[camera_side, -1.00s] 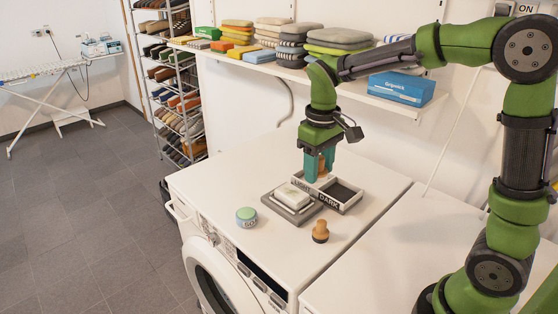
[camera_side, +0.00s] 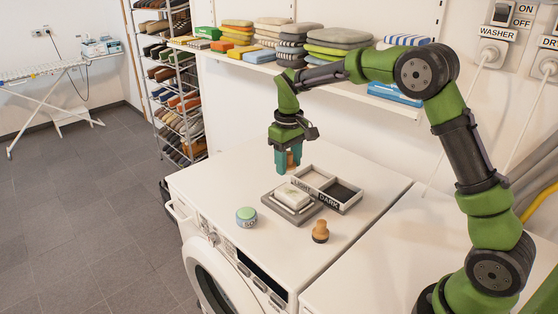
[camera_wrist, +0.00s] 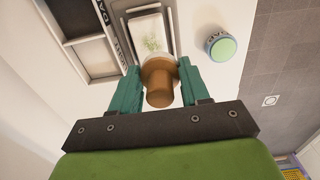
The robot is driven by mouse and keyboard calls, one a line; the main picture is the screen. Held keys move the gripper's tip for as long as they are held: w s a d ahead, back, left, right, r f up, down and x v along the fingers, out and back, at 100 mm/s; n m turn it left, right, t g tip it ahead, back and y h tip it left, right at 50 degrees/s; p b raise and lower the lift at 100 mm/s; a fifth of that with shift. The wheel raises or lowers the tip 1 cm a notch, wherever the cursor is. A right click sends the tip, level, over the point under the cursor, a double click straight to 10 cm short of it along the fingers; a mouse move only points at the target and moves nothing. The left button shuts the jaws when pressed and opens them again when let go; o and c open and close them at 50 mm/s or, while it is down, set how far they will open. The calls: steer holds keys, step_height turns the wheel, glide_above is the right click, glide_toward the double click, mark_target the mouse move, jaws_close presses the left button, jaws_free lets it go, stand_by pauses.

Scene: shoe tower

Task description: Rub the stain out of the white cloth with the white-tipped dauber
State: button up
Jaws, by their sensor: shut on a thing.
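My gripper (camera_side: 288,168) is shut on a brown wooden dauber (camera_wrist: 160,84) and holds it above the washer top, behind and left of the cloth. The white cloth (camera_side: 293,195) lies on a grey board (camera_side: 274,204) on the washer. A second wooden dauber (camera_side: 320,230) with a dark base stands upright on the washer, in front of the board.
A two-part tray (camera_side: 351,208) labelled LIGHT and DARK sits behind and right of the board. Its light compartment looks empty. A round tin with a green lid (camera_side: 246,213) stands left of the board. The washer top (camera_side: 225,180) is clear at left.

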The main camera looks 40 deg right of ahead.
mark_target(287, 195)
steer(key=shift+f, duration=3.85)
steer(key=shift+d+f, duration=0.2)
steer(key=shift+d, duration=1.7)
steer(key=shift+a, duration=2.05)
steer(key=shift+w+d, duration=0.15)
steer(key=shift+d, duration=1.9)
steer(key=shift+a, duration=2)
steer(key=shift+d+r, duration=0.1)
steer(key=shift+r, duration=4.1)
